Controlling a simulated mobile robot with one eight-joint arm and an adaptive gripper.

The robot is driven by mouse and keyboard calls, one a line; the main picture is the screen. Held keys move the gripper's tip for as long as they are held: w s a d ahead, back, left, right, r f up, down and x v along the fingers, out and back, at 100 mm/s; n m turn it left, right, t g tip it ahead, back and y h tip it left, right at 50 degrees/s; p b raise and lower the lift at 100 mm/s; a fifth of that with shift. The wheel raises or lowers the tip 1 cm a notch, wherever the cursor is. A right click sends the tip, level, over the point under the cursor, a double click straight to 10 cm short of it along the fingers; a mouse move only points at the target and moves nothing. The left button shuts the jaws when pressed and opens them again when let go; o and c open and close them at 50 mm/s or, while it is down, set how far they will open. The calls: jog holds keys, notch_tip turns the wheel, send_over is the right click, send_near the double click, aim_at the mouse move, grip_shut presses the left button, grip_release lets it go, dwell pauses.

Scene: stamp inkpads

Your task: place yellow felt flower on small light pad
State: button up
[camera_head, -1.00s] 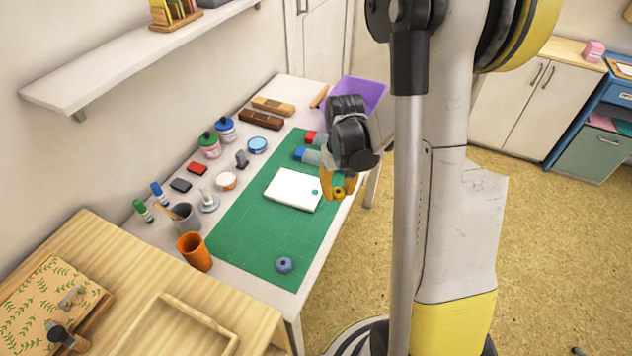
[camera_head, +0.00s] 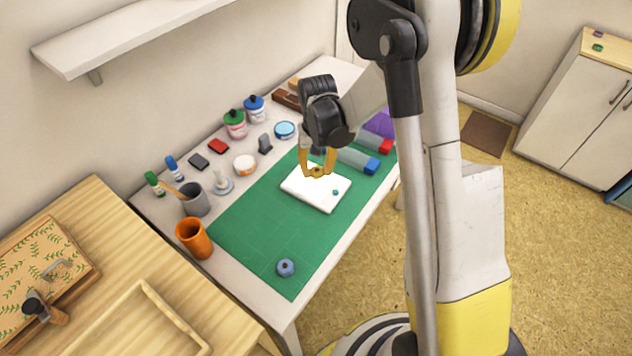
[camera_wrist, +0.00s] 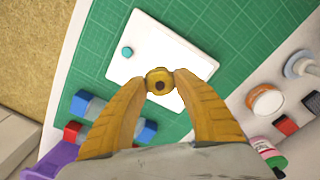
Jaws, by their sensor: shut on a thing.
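My gripper (camera_head: 317,172) is shut on the yellow felt flower (camera_wrist: 159,81), a small yellow piece with a dark centre. It also shows between the fingertips in the head view (camera_head: 317,170). The small light pad (camera_head: 314,201) is a flat white block on the green mat. The gripper and flower are over the pad in both views; I cannot tell whether the flower touches it. In the wrist view the pad (camera_wrist: 150,36) lies behind the flower, with a small teal piece (camera_wrist: 127,51) near one corner.
The green cutting mat (camera_head: 250,235) holds a blue round piece (camera_head: 286,267) near its front. Blue-and-red-ended rollers or bottles (camera_head: 357,160) lie right of the pad. Jars, ink pads and an orange cup (camera_head: 193,238) line the table's left side. The mat's front is mostly clear.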

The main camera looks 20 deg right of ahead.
aim_at(316, 183)
jog(key=shift+w+a+f, duration=0.15)
jog(key=shift+f, duration=0.05)
jog(key=shift+f+b, duration=1)
jog(key=shift+f, duration=0.85)
jog(key=shift+f, duration=0.25)
jog(key=o, duration=0.7)
jog(key=shift+c, duration=0.2)
jog(key=shift+r, duration=0.1)
jog(key=shift+r, duration=0.1)
